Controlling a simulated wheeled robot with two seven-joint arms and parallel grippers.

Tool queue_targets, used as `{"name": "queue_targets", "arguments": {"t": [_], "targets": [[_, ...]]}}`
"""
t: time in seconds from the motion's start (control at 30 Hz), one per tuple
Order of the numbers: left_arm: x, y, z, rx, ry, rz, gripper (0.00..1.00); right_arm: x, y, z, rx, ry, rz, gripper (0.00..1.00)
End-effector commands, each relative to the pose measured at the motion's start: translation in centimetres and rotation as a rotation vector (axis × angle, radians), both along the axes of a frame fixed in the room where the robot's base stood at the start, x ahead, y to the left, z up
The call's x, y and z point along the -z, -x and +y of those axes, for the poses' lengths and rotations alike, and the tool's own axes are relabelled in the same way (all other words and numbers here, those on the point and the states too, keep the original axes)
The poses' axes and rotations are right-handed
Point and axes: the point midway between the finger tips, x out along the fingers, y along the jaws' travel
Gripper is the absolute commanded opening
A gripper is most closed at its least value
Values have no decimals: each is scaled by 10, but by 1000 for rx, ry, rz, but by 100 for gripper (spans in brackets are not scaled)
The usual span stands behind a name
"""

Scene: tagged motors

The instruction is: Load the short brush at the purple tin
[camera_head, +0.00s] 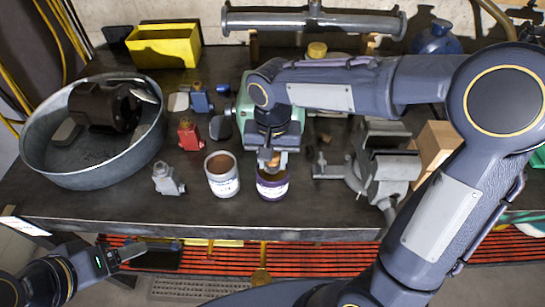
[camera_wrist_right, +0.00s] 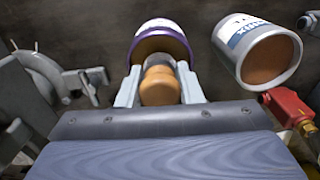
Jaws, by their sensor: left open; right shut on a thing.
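The purple tin (camera_head: 272,188) stands near the table's front edge. It has a purple rim and a white label, and also shows in the right wrist view (camera_wrist_right: 148,30). My right gripper (camera_head: 270,156) is directly above it, shut on the short brush (camera_wrist_right: 160,86). The brush has a rounded tan wooden handle and a grey collar, and its handle end faces the wrist camera. The brush lines up with the tin's mouth; its bristles are hidden, so I cannot tell how deep they are. My left gripper (camera_head: 133,252) is open and empty, low at the left in front of the table.
A white tin (camera_head: 222,178) with brown contents stands just left of the purple tin. A vise (camera_head: 385,170) stands to the right. A round metal pan (camera_head: 95,175) holding a dark motor (camera_head: 105,105) is at the left. Red, blue and grey small parts lie between.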

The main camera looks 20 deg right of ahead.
Motion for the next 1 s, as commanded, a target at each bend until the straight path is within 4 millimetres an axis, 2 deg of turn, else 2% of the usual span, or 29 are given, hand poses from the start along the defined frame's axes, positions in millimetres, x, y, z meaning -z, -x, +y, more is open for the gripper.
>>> {"name": "queue_targets", "arguments": {"t": [1.0], "targets": [[9,0,0,0,0,0,67,11,0,0,0,0,0,15]]}}
